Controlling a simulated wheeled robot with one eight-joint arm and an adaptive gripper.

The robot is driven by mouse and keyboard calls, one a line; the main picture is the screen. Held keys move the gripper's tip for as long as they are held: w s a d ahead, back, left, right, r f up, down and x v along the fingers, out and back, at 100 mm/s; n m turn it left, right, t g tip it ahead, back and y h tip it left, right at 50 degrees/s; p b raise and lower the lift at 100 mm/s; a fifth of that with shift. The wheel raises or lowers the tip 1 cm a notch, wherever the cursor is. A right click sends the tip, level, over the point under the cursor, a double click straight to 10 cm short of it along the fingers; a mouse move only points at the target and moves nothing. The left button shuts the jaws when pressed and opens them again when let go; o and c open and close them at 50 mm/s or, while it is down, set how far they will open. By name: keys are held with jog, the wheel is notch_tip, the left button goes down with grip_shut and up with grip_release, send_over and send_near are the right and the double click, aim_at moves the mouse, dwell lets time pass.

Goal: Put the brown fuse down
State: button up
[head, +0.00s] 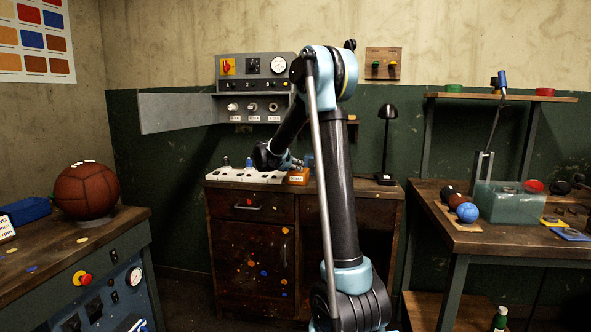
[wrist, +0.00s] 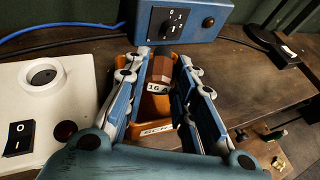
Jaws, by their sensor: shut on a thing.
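The brown fuse (wrist: 160,69), with a pale "16 A" label, sits between the two blue finger pads of my gripper (wrist: 163,60) in the wrist view. My gripper is shut on it. Below and around the fuse is an orange box (wrist: 158,107) with a partly hidden white label on its near side. I cannot tell whether the fuse touches the box's bottom. In the head view the orange box (head: 298,179) stands at the right end of the white panel, on the wooden cabinet. My gripper (head: 294,163) is just above the box there, and the fuse cannot be made out.
The white panel (wrist: 72,82) with a round socket and a black switch lies left of the box. A blue switch box (wrist: 185,20) stands right behind it. The cabinet top (wrist: 235,85) is mostly clear to the right, up to the black lamp (head: 386,150).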

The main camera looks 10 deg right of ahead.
jog(key=shift+f, duration=0.65)
jog(key=o, duration=0.8)
jog(key=shift+r, duration=0.3)
jog(key=v, duration=1.2)
jog(key=s+d+f+m+g+y, duration=0.1)
jog(key=s+d+f+m+g, duration=0.15)
jog(key=s+d+m, duration=0.4)
jog(key=s+d+f+m+g+y, duration=0.1)
jog(key=s+d+f+m, duration=0.15)
jog(key=s, duration=0.75)
jog(key=s+d+f+m+g+y, duration=0.1)
jog(key=s+d+f+m+g, duration=0.25)
jog(key=s, duration=0.55)
jog(key=s+a+f+m+y, duration=0.1)
jog(key=s+f+m+y, duration=0.1)
jog(key=s+f+m, duration=0.2)
jog(key=s+a+f+m+y, duration=0.1)
jog(key=s+f+m, duration=0.4)
jog(key=s, duration=0.6)
jog(key=s+a+f+m+y, duration=0.1)
jog(key=s+f+m+y, duration=0.2)
jog(key=s+f+m, duration=0.2)
jog(key=shift+s+m+g, duration=0.4)
jog(key=shift+s+m, duration=0.05)
jog(key=shift+s, duration=0.85)
